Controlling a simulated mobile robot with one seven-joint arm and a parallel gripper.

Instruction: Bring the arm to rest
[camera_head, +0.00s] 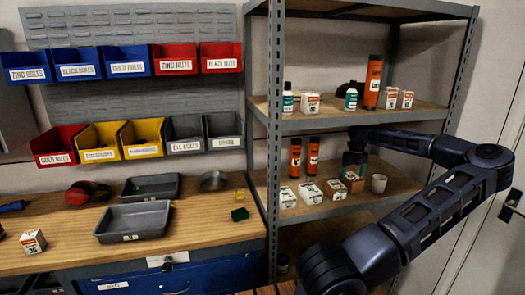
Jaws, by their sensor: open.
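My dark arm (435,205) rises from the bottom of the view, bends at the right, and reaches left into the shelving unit. My gripper (353,168) is at its far end, between the middle and lower shelf boards. It is small and dark in the picture and is open. A small brown box (353,183) stands just below it; I cannot tell whether they touch. A white cup (378,184) stands to its right, and a white-and-brown box (335,189) to its left.
The grey shelf upright (274,140) stands left of my arm. Orange bottles (313,156) and white boxes (287,197) share the lower shelf (325,208). A middle shelf (415,112) with bottles and boxes lies above. A wooden workbench (200,222) with grey trays (133,222) stands left.

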